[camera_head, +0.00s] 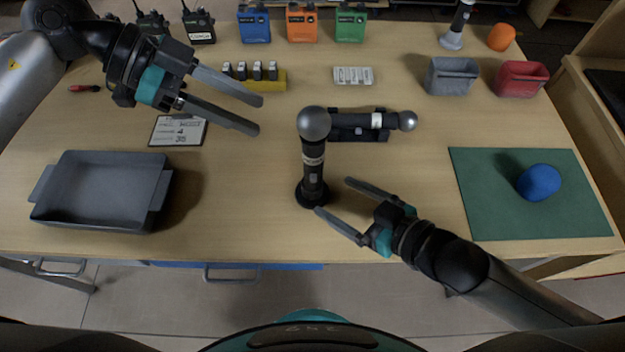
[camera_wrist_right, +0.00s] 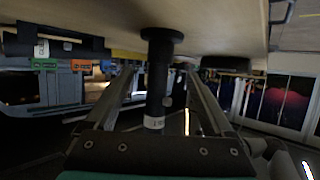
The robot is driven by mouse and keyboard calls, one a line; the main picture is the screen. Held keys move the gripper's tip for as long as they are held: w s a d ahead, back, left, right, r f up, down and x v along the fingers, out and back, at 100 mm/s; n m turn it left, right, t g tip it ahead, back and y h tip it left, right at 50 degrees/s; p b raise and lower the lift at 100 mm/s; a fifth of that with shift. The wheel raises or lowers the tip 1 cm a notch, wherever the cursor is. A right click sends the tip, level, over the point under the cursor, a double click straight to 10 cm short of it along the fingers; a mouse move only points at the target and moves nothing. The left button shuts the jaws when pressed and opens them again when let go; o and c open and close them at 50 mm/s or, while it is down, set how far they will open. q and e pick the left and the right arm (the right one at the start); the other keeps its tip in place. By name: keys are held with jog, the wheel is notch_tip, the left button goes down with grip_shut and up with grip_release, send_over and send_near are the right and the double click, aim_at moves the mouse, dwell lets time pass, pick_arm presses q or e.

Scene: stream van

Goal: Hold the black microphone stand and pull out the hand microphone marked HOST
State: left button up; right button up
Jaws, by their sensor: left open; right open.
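A hand microphone (camera_head: 313,150) with a round grey head stands upright in the black microphone stand (camera_head: 312,196) near the table's middle. It has a white label, too small to read. The stand (camera_wrist_right: 162,35) shows upside down in the right wrist view, with the microphone (camera_wrist_right: 154,123) below it. My right gripper (camera_head: 332,196) is open at the stand's right side. Its fingers (camera_wrist_right: 160,75) appear on either side of the stand in the wrist view; contact cannot be told. My left gripper (camera_head: 258,115) is open and empty, up and left of the microphone.
Another microphone (camera_head: 377,121) lies in a black cradle (camera_head: 345,120) just behind. A grey tray (camera_head: 100,190) is at left. A green mat (camera_head: 485,205) with a blue ball (camera_head: 539,182) is at right. A small slate (camera_head: 178,131) lies below my left gripper.

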aim_at(319, 187)
jog(key=x, duration=0.8)
